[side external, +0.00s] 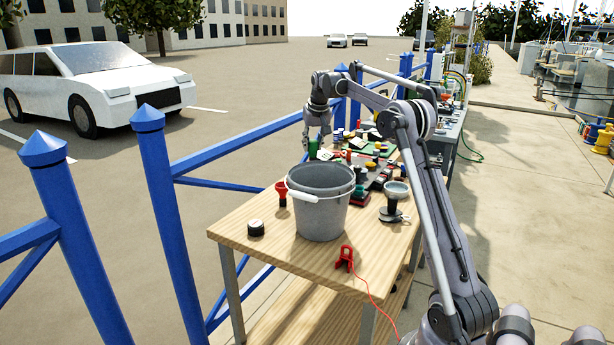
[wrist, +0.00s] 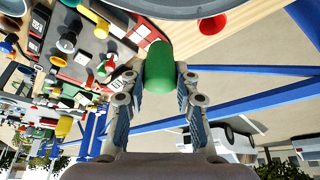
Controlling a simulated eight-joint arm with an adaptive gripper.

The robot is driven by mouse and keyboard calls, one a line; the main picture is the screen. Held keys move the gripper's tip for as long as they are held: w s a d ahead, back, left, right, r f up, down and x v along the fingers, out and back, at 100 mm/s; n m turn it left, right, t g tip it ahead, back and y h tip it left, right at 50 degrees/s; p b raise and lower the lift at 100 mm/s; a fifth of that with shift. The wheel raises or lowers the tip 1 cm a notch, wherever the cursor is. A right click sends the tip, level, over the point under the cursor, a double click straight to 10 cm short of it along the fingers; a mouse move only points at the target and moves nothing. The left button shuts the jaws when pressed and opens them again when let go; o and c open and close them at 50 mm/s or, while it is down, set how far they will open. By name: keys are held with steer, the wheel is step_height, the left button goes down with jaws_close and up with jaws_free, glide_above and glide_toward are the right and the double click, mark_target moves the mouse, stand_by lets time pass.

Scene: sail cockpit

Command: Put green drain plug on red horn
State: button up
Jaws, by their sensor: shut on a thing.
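My gripper (side external: 319,148) is over the far left part of the wooden table in the side external view. In the wrist view my gripper (wrist: 161,82) is shut on a green, round-ended piece, the green drain plug (wrist: 160,66). The plug also shows small below the gripper in the side external view (side external: 313,149). The red horn (side external: 282,188) stands with its red flared mouth up on a dark lower part, left of the grey bucket. A red piece at the table edge in the wrist view (wrist: 212,24) appears to be this horn, apart from the plug.
The grey bucket (side external: 322,215) stands close to the horn. A black round cap (side external: 256,228) and a red clamp (side external: 345,257) lie nearer the front. Several small parts crowd the table's far half. A blue railing (side external: 240,140) runs along the left side.

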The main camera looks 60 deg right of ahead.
steer(key=shift+s+d+r, duration=0.2)
steer(key=shift+s, duration=0.15)
steer(key=w+a+f, duration=0.1)
steer(key=w+f, duration=0.1)
steer(key=w, duration=0.1)
steer(key=w+a+f, duration=0.2)
steer(key=w, duration=0.1)
steer(key=w+a+f, duration=0.1)
steer(key=w+f, duration=0.1)
steer(key=w, duration=0.2)
steer(key=shift+a+f, duration=0.35)
steer(key=shift+f, duration=0.05)
steer(key=shift+w+f, duration=0.1)
steer(key=shift+f, duration=1.95)
steer(key=shift+f, duration=0.15)
steer(key=o, duration=1.1)
steer(key=shift+c, duration=0.2)
